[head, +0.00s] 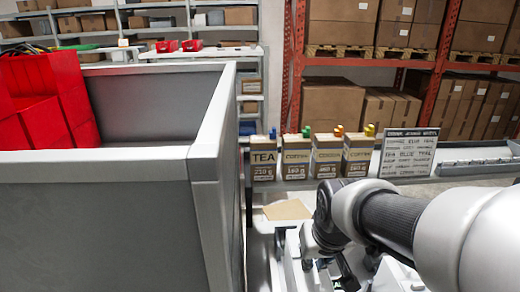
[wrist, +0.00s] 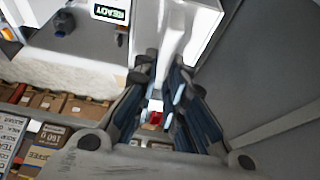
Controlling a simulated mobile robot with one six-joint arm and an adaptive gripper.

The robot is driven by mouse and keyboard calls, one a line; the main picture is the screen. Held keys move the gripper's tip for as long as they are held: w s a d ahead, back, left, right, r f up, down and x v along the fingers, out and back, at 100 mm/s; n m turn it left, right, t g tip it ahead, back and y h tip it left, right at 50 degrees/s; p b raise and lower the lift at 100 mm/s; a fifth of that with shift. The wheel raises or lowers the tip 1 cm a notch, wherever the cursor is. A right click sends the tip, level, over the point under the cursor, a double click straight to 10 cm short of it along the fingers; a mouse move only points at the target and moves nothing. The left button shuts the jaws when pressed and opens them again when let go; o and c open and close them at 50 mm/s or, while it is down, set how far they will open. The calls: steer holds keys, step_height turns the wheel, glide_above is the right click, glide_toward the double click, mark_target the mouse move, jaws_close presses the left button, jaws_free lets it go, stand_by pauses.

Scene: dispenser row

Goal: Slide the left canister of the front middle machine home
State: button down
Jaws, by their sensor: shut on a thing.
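In the wrist view, my gripper (wrist: 163,68) has its dark fingertips closed in on a white upright part (wrist: 172,38), which looks like the canister. Its lower end is hidden by the fingers, and I cannot tell how far it sits in the machine. A machine front with a lit READY display (wrist: 110,13) is at the upper left of that view. In the head view, my gripper (head: 343,276) is low at the bottom edge, mostly hidden by my arm, among white machine parts (head: 292,262).
A large grey bin (head: 205,190) with red items fills the left of the head view. Shelves with cartons (head: 341,77) are at the back.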

steer(key=shift+w+f, duration=0.1)
steer(key=shift+w, duration=1.9)
steer(key=shift+w+f+b, duration=0.45)
steer(key=shift+w+f, duration=0.3)
steer(key=shift+f, duration=0.15)
steer(key=shift+f+b, duration=0.5)
steer(key=shift+b, duration=0.05)
steer(key=shift+s, duration=0.1)
steer(key=c, duration=1.6)
jaws_free()
